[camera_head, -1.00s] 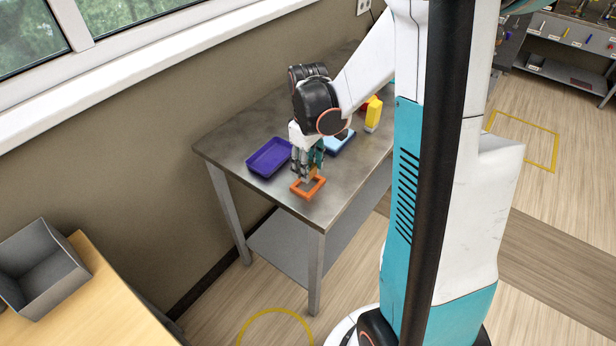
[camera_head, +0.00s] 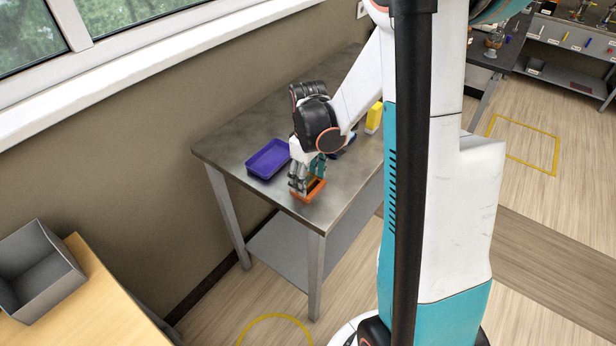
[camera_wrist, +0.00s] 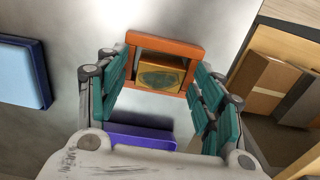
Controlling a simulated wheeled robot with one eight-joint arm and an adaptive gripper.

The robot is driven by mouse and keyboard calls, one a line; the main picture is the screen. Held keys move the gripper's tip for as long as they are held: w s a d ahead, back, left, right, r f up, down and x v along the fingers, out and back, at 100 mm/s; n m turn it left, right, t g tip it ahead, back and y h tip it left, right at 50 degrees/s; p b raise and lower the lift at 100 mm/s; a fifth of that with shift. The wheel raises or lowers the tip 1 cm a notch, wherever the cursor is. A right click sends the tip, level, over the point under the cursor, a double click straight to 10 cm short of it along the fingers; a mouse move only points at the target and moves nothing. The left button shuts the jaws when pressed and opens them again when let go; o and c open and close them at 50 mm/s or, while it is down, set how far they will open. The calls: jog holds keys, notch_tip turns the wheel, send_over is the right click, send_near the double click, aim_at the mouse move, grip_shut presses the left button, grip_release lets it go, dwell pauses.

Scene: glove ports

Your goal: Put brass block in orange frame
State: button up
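The orange frame (camera_head: 305,196) lies flat on the grey table near its front corner. It also shows in the wrist view (camera_wrist: 165,46), at the top middle.
A purple tray (camera_head: 268,158) lies left of my gripper. A blue tray (camera_wrist: 22,72) shows at left in the wrist view. A yellow object (camera_head: 374,117) stands farther back on the table. The table's front edge (camera_head: 350,205) is close to the frame.

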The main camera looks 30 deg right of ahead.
aim_at(309, 180)
notch_tip(309, 180, up, 12)
jog(key=p, duration=0.4)
jog(key=shift+r, duration=0.15)
dwell(0.3)
